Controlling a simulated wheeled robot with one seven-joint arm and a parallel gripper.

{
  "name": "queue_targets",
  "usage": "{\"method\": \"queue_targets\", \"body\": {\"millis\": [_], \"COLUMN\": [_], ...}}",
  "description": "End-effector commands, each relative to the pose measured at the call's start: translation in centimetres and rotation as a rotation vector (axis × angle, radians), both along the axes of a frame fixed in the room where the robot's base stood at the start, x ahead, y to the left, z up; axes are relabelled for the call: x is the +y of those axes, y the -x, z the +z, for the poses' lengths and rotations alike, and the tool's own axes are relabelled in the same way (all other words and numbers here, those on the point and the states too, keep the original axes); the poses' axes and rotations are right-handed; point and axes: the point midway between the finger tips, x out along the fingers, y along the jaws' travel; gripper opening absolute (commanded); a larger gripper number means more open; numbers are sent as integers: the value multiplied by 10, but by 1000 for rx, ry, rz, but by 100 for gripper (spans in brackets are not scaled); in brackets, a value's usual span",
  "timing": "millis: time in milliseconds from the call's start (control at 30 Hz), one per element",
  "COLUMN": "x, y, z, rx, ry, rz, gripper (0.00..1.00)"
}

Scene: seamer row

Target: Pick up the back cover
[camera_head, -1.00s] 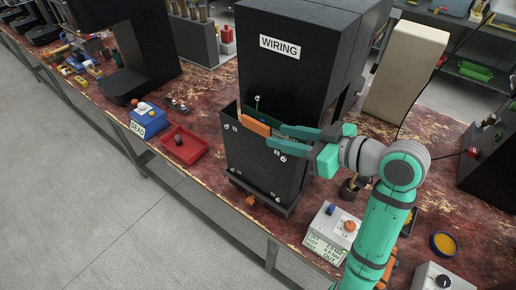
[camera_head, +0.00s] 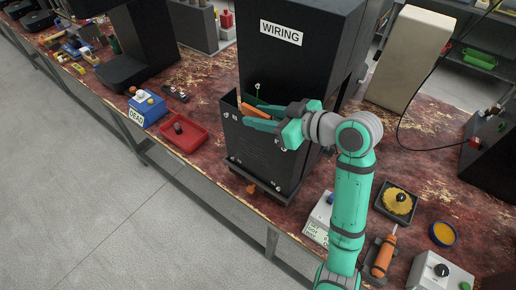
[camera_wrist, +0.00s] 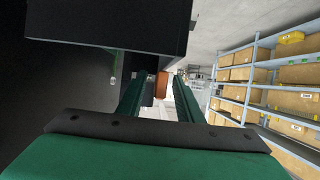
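The back cover seems to be the black panel with slots and pale fasteners (camera_head: 262,155) on the front of the black machine marked WIRING (camera_head: 300,65). It stands nearly upright. My gripper (camera_head: 247,114) reaches in from the right at the panel's upper edge, its green fingers spread. An orange piece (camera_head: 247,108) shows at the tips; in the wrist view the orange piece (camera_wrist: 161,85) lies between the fingers (camera_wrist: 158,82) with gaps beside it. I cannot tell whether the orange piece belongs to the cover. My fingers and wrist hide part of the upper edge.
A red tray (camera_head: 183,136) and a blue box marked DEAD (camera_head: 148,107) stand left of the machine. On the right are an orange-handled tool (camera_head: 383,255), a dish of yellow material (camera_head: 396,200) and a control box (camera_head: 440,272). The aisle at left is clear.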

Motion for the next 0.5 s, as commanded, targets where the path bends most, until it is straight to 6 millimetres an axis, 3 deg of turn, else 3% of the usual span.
{"method": "queue_targets", "body": {"millis": [133, 333, 500], "x": [11, 11, 11], "y": [-8, -9, -8], "z": [-6, -6, -6], "rx": [0, 0, 0], "ry": [0, 0, 0], "rz": [1, 0, 0], "gripper": [33, 33, 0]}}
